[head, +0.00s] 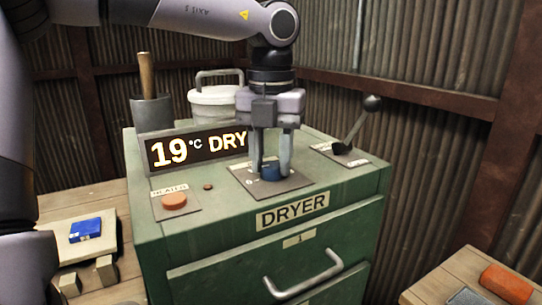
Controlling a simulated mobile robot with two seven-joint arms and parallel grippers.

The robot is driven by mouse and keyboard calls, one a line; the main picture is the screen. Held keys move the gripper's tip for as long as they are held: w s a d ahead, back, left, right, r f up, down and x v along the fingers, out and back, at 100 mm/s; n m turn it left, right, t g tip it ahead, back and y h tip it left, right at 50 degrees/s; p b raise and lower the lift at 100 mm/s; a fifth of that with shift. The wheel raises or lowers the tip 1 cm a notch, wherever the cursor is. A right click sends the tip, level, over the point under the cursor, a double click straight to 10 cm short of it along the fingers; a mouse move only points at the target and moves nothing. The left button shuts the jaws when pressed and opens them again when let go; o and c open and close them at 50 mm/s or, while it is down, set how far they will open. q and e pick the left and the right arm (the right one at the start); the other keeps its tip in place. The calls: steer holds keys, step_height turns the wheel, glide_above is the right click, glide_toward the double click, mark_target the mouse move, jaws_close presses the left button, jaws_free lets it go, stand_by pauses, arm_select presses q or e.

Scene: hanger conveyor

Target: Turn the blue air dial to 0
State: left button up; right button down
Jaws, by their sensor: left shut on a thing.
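The blue air dial (269,173) sits on a grey plate (245,178) on top of the green dryer (240,225). My left gripper (271,168) reaches down from above, with its two fingers on either side of the dial, shut on it. The fingers cover part of the dial, and I cannot read its scale or where it points. A display (197,150) behind the plate reads "19 °C DRY". My right gripper is not in view.
An orange heater button (174,201) is left of the dial. A black-knobbed lever (357,125) stands at the right. A white lidded pot (213,105) and grey container (152,114) stand behind. A blue block (86,229) lies left; an orange block (506,283) lies right.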

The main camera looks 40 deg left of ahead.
mark_target(271, 165)
arm_select(q)
steer(key=o, duration=1)
steer(key=shift+o, duration=0.2)
steer(key=shift+r, duration=0.1)
step_height(271, 165, up, 7)
steer(key=shift+p, duration=0.35)
